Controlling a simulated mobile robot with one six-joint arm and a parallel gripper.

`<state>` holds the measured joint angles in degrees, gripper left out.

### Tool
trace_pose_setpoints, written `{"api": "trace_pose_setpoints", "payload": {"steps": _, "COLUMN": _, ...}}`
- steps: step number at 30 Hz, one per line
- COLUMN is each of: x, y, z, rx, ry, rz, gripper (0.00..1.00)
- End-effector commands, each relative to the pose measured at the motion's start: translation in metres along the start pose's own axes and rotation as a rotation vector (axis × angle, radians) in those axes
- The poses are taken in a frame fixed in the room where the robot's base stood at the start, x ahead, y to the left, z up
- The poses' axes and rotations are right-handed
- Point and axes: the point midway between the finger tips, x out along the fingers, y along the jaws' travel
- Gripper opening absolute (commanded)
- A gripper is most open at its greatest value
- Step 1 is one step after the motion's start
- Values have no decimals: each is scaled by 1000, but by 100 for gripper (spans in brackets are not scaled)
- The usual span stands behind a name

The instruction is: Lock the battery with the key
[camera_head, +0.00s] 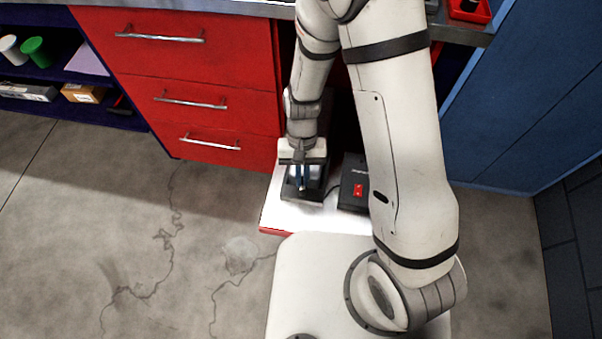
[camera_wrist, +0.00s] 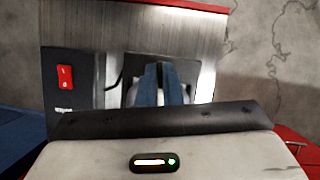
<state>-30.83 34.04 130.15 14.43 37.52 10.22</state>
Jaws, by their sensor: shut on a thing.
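My gripper (camera_head: 303,186) points down with its blue fingers shut, low over a dark block with a silvery part that looks like the battery (camera_head: 290,192). In the wrist view the fingers (camera_wrist: 160,72) are close together in front of this block, and its grey part (camera_wrist: 189,76) shows on both sides of them. The key is hidden between and beneath the fingertips, and its fit in the lock cannot be made out.
A black box with a red switch (camera_head: 358,190) stands right of the battery, with a cable. Both rest on a low pale platform (camera_head: 290,218) with a red edge. Red drawers (camera_head: 190,100) stand behind left and a blue cabinet (camera_head: 530,110) at right. The concrete floor at left is clear.

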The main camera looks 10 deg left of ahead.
Motion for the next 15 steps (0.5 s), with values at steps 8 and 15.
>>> {"api": "trace_pose_setpoints", "payload": {"steps": 8, "x": 0, "y": 1, "z": 1, "rx": 103, "ry": -2, "rz": -42, "gripper": 0}}
{"api": "trace_pose_setpoints", "payload": {"steps": 15, "x": 0, "y": 1, "z": 0, "rx": 132, "ry": -1, "rz": -54, "gripper": 0}}
